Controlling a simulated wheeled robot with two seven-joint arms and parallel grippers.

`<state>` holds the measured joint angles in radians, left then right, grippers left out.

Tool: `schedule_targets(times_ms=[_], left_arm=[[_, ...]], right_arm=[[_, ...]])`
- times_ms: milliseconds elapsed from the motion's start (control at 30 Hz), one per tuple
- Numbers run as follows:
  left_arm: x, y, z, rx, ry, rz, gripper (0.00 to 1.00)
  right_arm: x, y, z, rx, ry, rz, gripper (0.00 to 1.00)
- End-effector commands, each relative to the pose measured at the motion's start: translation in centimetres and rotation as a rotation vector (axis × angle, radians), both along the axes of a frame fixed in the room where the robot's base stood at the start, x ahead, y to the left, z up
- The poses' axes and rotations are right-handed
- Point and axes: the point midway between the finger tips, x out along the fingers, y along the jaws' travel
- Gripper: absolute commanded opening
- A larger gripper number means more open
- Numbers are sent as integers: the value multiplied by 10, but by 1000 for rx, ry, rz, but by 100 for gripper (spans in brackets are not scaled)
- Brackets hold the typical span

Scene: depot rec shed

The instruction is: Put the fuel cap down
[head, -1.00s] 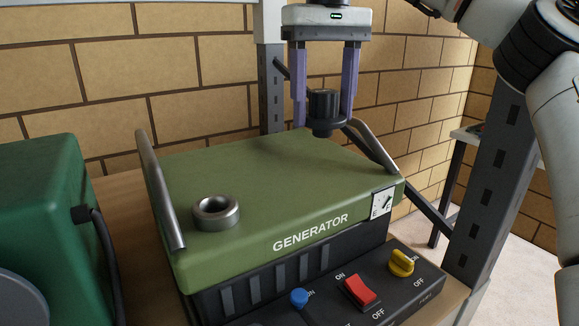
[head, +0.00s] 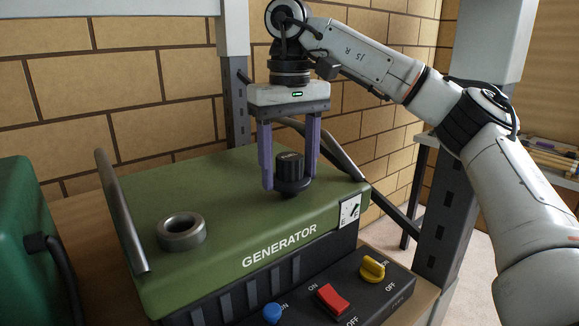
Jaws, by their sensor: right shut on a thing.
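The fuel cap (head: 290,171) is black with a ribbed top and a wider lower rim. My right gripper (head: 291,182) points down with its purple fingers on either side of the cap, shut on it. The cap is upright at the right part of the green generator top (head: 225,185). It looks at or just above that surface; I cannot tell if it touches. The open metal filler neck (head: 181,232) stands on the left part of the generator top, with nothing on it. My left gripper is not in view.
Metal bars (head: 122,212) edge the generator's left and right sides. The front panel has a blue knob (head: 272,313), a red switch (head: 331,299) and a yellow knob (head: 372,268). A green machine (head: 20,245) stands at left. The generator top between neck and cap is clear.

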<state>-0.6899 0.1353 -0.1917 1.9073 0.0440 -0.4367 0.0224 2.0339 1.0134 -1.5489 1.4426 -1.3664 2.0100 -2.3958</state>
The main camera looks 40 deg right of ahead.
Motion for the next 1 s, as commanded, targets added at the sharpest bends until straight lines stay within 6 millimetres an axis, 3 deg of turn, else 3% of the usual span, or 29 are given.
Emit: schedule_targets(times_ms=[367,400,500,767,1000], left_arm=[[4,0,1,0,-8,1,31],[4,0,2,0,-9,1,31],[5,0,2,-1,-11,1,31],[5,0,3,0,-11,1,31],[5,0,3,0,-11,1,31]], right_arm=[[0,0,-4,0,-1,-1,36],[0,0,-3,0,-1,-1,63],[0,0,-3,0,-1,-1,77],[0,0,-3,0,-1,0,77],[1,0,15,-1,-4,-1,77]])
